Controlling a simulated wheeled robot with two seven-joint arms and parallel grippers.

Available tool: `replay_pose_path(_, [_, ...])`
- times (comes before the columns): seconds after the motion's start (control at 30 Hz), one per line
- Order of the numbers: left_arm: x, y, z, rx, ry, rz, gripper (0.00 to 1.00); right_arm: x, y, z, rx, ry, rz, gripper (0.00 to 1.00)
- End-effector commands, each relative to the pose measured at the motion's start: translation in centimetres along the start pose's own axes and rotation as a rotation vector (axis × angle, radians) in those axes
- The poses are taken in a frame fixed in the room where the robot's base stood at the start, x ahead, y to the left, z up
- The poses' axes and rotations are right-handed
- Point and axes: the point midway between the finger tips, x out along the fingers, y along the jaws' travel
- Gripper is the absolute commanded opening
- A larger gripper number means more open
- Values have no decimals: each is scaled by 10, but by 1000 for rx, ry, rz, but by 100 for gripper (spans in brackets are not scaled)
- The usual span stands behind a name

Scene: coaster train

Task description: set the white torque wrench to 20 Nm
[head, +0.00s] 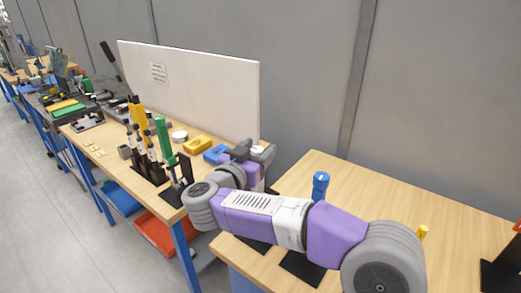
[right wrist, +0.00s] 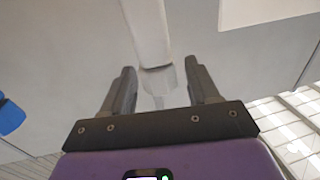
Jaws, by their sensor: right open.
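The white torque wrench (right wrist: 147,32) shows in the right wrist view as a white shaft coming down from the top edge, its lower end between my fingers. My right gripper (right wrist: 160,88) is open, with a finger on each side of this end and a visible gap to each. In the head view the right gripper (head: 256,153) is over the gap between the two benches, and a small white end of the wrench (head: 258,149) shows at its fingers. My arm hides most of the wrench there. Its scale cannot be read. My left gripper is not in view.
A blue-topped tool (head: 320,183) stands on the near bench (head: 375,195), with black bases beside my arm. On the left bench stand a green tool (head: 163,140), several dark-handled tools, a yellow block (head: 197,144) and a blue block (head: 216,154). A white panel (head: 195,85) rises behind.

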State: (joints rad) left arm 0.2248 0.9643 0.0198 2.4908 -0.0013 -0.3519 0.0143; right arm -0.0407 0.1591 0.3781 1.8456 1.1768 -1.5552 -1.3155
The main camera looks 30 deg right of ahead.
Motion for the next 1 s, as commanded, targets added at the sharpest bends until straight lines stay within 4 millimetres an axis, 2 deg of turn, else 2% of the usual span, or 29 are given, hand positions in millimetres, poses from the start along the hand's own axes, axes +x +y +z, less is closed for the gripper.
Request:
replay_pose_path(0.17, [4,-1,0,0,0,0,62,16,0,0,-1,1,0,60])
replay_pose_path(0.47, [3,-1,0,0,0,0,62,18,0,0,-1,1,-1,60])
replay_pose_path(0.8, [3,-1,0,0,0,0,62,18,0,0,-1,0,-1,8])
replay_pose_path(1.0, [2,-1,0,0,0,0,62,18,0,0,-2,0,-14,8])
